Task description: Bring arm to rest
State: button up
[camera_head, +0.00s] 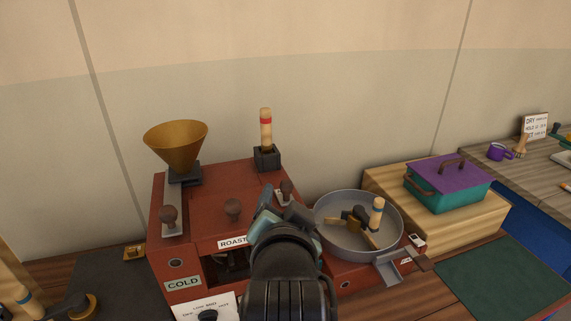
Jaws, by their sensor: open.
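My gripper (287,211) is in the lower middle of the head view, in front of a red roaster (215,192). It is open. My dark arm rises from the bottom edge and hides part of the roaster's front, including part of the "ROAST" label (233,242). The gripper's fingertips overlap a dark knob (286,187) in the picture; I cannot tell whether they touch it. I see nothing held in the jaws.
A brass funnel (176,148) and a wooden-handled tool in a dark holder (267,158) stand on the roaster. A round metal pan (325,226) is close on the right. A teal box with a purple lid (447,188) sits on a wooden block. A green mat (500,280) is bare.

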jog(key=s+r+n+t, duration=0.2)
jog(key=r+t, duration=0.2)
jog(key=r, duration=0.6)
jog(key=s+r+n+t, duration=0.2)
jog(key=r+t, duration=0.1)
jog(key=r, duration=0.7)
jog(key=s+r+n+t, duration=0.2)
jog(key=s+r+t, duration=0.4)
jog(key=s+r, duration=0.4)
notch_tip(320, 180, up, 3)
jog(key=shift+s+n, duration=0.3)
jog(key=shift+n, duration=0.1)
jog(key=shift+d, duration=0.1)
